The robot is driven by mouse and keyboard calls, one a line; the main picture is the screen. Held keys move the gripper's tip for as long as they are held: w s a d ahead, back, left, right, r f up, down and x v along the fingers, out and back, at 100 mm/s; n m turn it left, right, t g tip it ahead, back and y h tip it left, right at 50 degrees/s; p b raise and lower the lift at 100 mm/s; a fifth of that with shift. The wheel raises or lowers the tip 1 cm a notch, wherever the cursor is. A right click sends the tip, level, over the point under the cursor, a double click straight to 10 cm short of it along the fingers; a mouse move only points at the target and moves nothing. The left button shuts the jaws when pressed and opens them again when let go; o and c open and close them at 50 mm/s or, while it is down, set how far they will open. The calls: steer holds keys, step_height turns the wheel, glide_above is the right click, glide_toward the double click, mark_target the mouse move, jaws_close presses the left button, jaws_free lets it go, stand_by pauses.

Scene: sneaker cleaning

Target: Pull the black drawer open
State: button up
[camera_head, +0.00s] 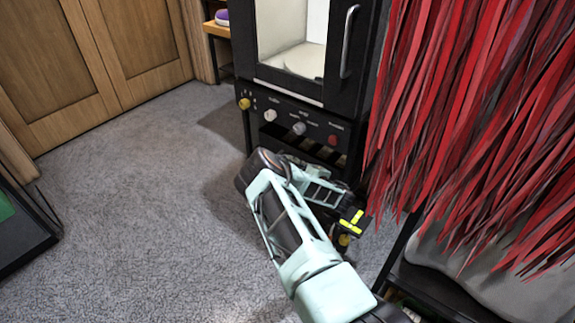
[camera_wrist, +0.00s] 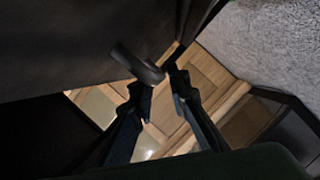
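In the wrist view, a dark flat face (camera_wrist: 70,45), which looks like the black drawer front, fills the upper left. A grey rounded handle (camera_wrist: 138,66) sticks out from it. My gripper (camera_wrist: 158,86) is open, with a clear gap between its two dark fingers. The handle is close to the fingertips; I cannot tell whether it lies between them or touches one.
The cabinet has a door with a metal handle (camera_head: 348,40) and a panel with knobs (camera_head: 299,128). Red strips (camera_head: 470,110) hang close on the right. A dark-framed item (camera_head: 25,235) stands at far left. Grey carpet (camera_head: 130,220) is clear on the left, before wooden doors (camera_head: 90,50).

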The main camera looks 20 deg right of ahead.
steer(key=shift+x, duration=1.1)
jaws_close()
